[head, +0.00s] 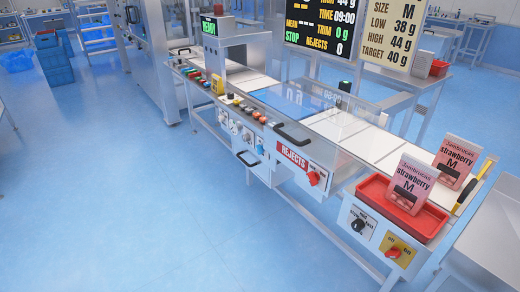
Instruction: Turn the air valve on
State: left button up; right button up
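No part is plainly marked as the air valve. On the machine's front side, a red rotary knob (393,253) sits on a yellow plate (404,246) with small lettering that is hard to read. Another red knob (313,178) sits on a pale panel to the right of the red REJECTS sign (292,155). A black knob (358,225) sits on a white plate left of the yellow one. Small round dials or knobs (247,136) show on a panel further left. Neither of my grippers is in view.
A red tray (373,188) at the line's right end holds a pink strawberry pouch (408,184); another pouch (454,160) stands behind it. Coloured buttons (250,111) line the machine's front edge. A grey metal surface (490,240) stands at right. The blue floor (130,190) at left is clear.

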aim_at(259, 148)
jog(key=i+j+z, duration=0.3)
jog(key=i, duration=0.2)
jog(key=i+j+z, duration=0.25)
jog(key=i+j, duration=0.15)
jog(key=j, duration=0.1)
